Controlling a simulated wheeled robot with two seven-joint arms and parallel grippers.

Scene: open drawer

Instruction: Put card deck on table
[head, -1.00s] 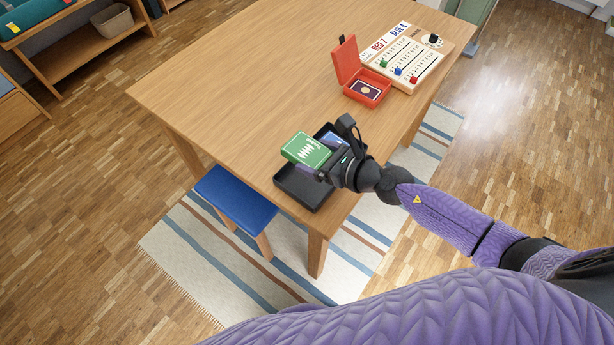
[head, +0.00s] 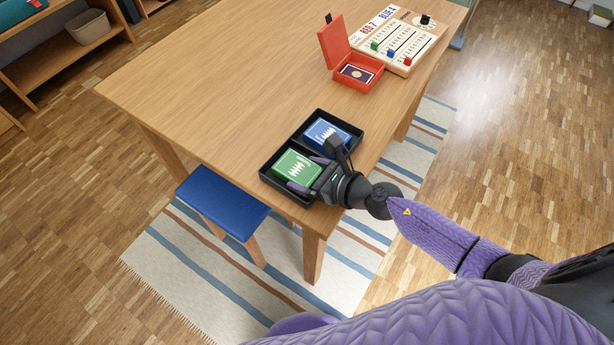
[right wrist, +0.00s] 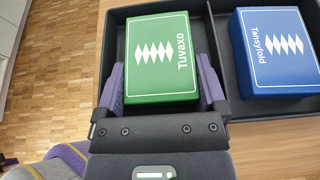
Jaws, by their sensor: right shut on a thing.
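The green card deck (head: 297,167), marked "Tuvaxo", is between the fingers of my right gripper (head: 307,174), which is shut on it. It is in or just over the near left compartment of the black two-part tray (head: 268,177); whether it touches the floor there I cannot tell. The right wrist view shows the green deck (right wrist: 162,60) with a purple finger on each side. A blue deck (head: 325,133), marked "Tansyfold", lies in the tray's other compartment. The tray stands on the wooden table (head: 215,85) near its front edge. My left gripper is not in view.
An open red box (head: 354,78) with a dark card inside stands farther back on the table. A score board (head: 400,42) with coloured pegs is behind it. A blue stool (head: 222,198) stands beside the table. The table's left part is clear.

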